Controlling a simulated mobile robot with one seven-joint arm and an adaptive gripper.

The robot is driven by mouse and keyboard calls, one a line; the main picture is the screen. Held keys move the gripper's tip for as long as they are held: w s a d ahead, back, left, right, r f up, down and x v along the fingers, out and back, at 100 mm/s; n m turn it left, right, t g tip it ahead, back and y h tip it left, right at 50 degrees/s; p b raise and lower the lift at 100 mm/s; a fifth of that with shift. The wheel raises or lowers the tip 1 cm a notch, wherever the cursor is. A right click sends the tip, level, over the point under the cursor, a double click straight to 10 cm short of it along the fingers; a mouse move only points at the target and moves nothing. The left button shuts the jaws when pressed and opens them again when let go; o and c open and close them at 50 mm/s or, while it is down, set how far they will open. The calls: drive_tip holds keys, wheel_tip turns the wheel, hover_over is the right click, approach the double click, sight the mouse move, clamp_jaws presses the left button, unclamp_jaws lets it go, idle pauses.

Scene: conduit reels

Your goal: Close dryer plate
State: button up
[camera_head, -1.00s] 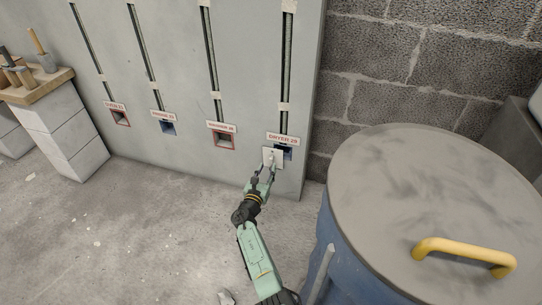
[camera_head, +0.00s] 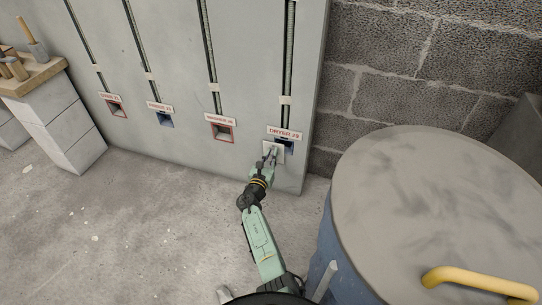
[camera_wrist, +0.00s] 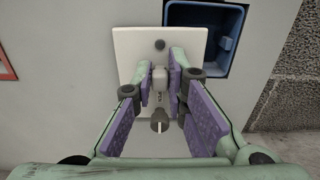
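The dryer plate (camera_wrist: 132,45) is a pale square cover with a dark round fastener near its top and a grey knob (camera_wrist: 159,78) in its middle. It hangs at the lower left of the blue dryer box (camera_wrist: 222,38), overlapping that corner; most of the opening shows. In the head view, the plate (camera_head: 279,155) is under the dryer label (camera_head: 284,134). My gripper (camera_wrist: 161,72) is at the plate, one finger on each side of the knob, and looks closed on it. The gripper (camera_head: 269,152) hides part of the plate in the head view.
Three other labelled boxes sit along the grey panel, the nearest red-framed (camera_head: 222,132). A blue drum with a grey lid (camera_head: 420,190) and yellow handle (camera_head: 478,283) stands close on the right. A block bench (camera_head: 60,120) with tools is at left. Floor between is clear.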

sight(279, 147)
clamp_jaws()
drive_tip(key=shift+r, duration=0.1)
idle(0.5)
drive_tip(key=n+p, duration=0.3)
drive_tip(key=n, duration=0.2)
drive_tip(key=d+r+n+p, duration=0.1)
drive_tip(key=n+p, duration=0.3)
drive_tip(key=n, duration=0.2)
drive_tip(key=d+r+n+p, duration=0.1)
drive_tip(key=n+p, duration=0.3)
drive_tip(key=n, duration=0.2)
drive_tip(key=shift+s+r, duration=0.2)
drive_tip(key=shift+s, duration=0.05)
drive_tip(key=shift+n, duration=0.4)
drive_tip(key=o, duration=0.6)
unclamp_jaws()
drive_tip(key=shift+d, duration=0.1)
drive_tip(key=shift+c, duration=0.2)
drive_tip(key=shift+f, duration=0.1)
